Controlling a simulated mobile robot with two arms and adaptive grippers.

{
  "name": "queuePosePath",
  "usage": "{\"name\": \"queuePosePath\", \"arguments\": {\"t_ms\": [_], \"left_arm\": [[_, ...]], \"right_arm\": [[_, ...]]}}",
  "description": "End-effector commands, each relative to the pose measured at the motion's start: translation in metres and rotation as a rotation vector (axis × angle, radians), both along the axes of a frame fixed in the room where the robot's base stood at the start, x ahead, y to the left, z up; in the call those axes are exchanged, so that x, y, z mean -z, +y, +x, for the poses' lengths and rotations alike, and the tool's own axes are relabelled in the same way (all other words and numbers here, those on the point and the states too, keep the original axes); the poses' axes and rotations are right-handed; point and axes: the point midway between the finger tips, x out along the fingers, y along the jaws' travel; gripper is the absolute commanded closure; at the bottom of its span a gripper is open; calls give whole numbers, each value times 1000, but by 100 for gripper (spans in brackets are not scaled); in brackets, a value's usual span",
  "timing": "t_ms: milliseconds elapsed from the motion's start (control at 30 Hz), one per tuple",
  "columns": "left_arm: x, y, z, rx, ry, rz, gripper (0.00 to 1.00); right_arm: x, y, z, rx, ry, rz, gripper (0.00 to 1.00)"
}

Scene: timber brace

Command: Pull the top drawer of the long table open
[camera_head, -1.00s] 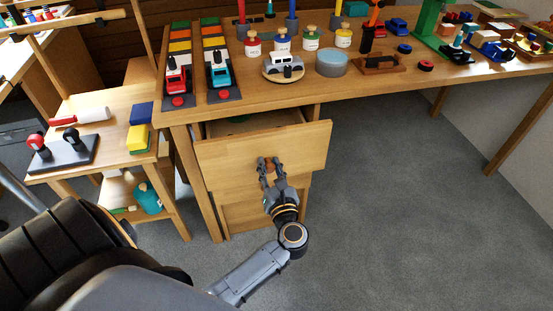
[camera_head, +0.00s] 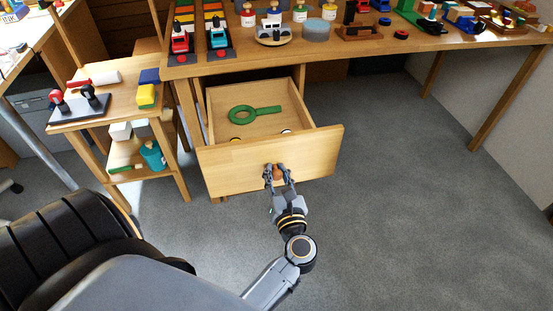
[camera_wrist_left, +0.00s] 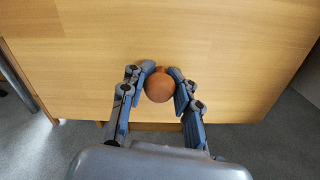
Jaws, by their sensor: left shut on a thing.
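The top drawer (camera_head: 228,164) of the long table (camera_head: 350,52) is pulled well out, and its inside shows. A green magnifier-shaped object (camera_head: 254,113) and small round things partly hidden behind the front panel lie in it. My left gripper (camera_head: 276,173) is shut on the round orange-brown drawer knob (camera_wrist_left: 159,86) at the front panel. In the left wrist view, the two fingers (camera_wrist_left: 160,88) sit on either side of the knob, with the drawer front (camera_wrist_left: 220,50) filling most of the picture. My right gripper is not in view.
A small side shelf (camera_head: 120,100) with stamps, blocks and a teal bottle (camera_head: 152,156) stands left of the drawer. Toy vehicles and jars line the table top. Grey floor (camera_head: 400,200) is free to the right and in front.

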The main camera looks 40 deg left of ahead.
Motion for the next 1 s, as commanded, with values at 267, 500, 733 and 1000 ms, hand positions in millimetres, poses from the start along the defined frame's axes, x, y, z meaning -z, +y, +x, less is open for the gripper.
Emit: {"name": "queuePosePath", "arguments": {"t_ms": [267, 500, 733, 1000], "left_arm": [[-1, 0, 0, 1, -1, 1, 100], [-1, 0, 0, 1, -1, 1, 100], [-1, 0, 0, 1, -1, 1, 46], [-1, -1, 0, 1, -1, 1, 46]], "right_arm": [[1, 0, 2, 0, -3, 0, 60], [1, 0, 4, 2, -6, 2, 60], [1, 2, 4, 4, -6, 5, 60], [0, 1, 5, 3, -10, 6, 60]]}}
